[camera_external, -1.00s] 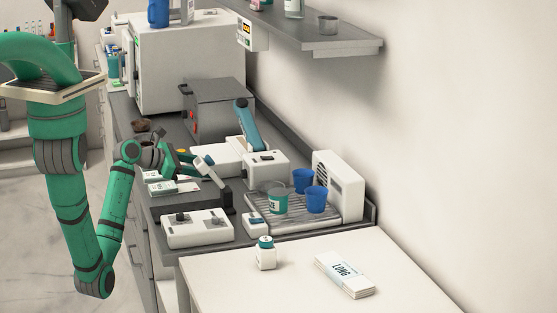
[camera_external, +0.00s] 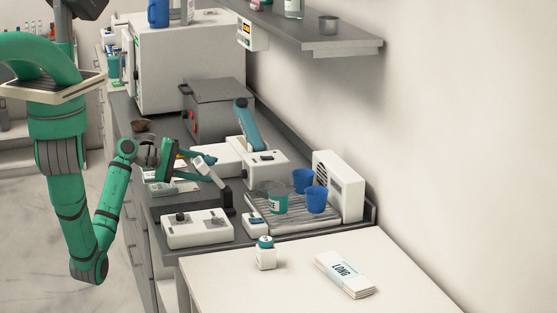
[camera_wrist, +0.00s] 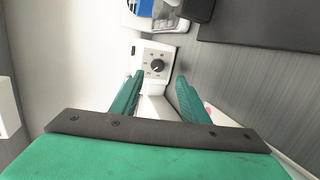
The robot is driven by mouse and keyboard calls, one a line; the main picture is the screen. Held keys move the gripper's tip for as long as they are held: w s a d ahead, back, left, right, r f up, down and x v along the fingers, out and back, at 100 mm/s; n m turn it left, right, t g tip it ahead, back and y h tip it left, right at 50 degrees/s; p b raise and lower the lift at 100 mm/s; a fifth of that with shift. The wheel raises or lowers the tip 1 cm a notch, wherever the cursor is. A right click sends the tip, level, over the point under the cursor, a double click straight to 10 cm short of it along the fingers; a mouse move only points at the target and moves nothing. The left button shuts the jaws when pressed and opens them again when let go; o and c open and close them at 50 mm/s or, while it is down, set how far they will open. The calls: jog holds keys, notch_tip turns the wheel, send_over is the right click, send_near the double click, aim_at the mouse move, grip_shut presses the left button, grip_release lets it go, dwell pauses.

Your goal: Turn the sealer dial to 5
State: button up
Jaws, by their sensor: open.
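The dial (camera_wrist: 157,66) is a round dark knob with a pale pointer, on a small white panel (camera_wrist: 150,52) with marks around it, in the wrist view. My gripper (camera_wrist: 160,79) is open; its two green fingers lie on either side, just below the knob in the picture, with nothing held. Whether they touch the knob cannot be told. In the external view my gripper (camera_external: 198,163) is beside a tilted white part (camera_external: 209,174) above a dark block on the counter. The dial's face is not clearly visible there.
A white two-knob box (camera_external: 197,229) stands in front of this spot. To the right are a ribbed tray (camera_external: 262,222) with cups and a white vented unit (camera_external: 347,190). A grey box (camera_external: 220,105) stands behind. The table (camera_external: 225,275) in front has free room.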

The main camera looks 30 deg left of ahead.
aim_at(241, 175)
jog(key=m, duration=0.2)
jog(key=a+m, duration=0.1)
jog(key=m, duration=0.1)
jog(key=shift+w+f+h, duration=0.1)
jog(key=shift+w+h, duration=0.15)
jog(key=shift+h, duration=0.05)
jog(key=m, duration=0.2)
jog(key=a+m, duration=0.1)
jog(key=m, duration=0.2)
jog(key=shift+w+a+g+h, duration=0.15)
jog(key=shift+g+h, duration=0.25)
jog(key=x, duration=1)
jog(key=shift+w+d+f, duration=0.1)
jog(key=shift+d+f, duration=0.05)
jog(key=shift+d, duration=0.15)
jog(key=shift+c, duration=0.2)
grip_shut()
